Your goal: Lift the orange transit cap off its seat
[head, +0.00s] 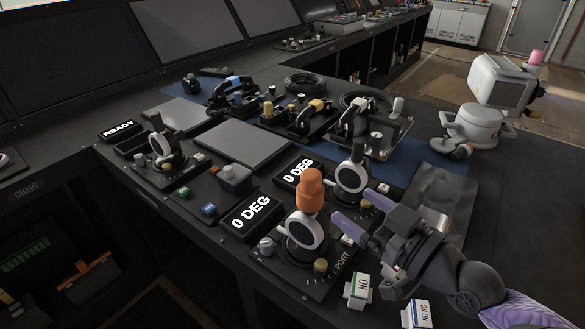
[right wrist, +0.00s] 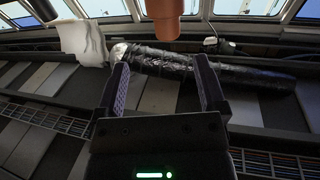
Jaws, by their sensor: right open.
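The orange transit cap (head: 310,188) sits upright on top of the lever with the round white-ringed hub (head: 304,232), on the console unit marked PORT. My right gripper (head: 348,203) is open and empty, just right of the cap, its purple fingers pointing towards the lever. In the right wrist view the cap (right wrist: 162,18) shows at the top, centred beyond the open fingertips (right wrist: 162,70), and apart from them. Its upper end is cut off there. My left gripper is not in view.
A second lever (head: 352,175) without a cap stands just behind. Two 0 DEG displays (head: 250,216) lie left of the levers. White NO and NO,NC blocks (head: 358,291) are near the front edge. Several instruments stand on a blue mat (head: 428,165) behind.

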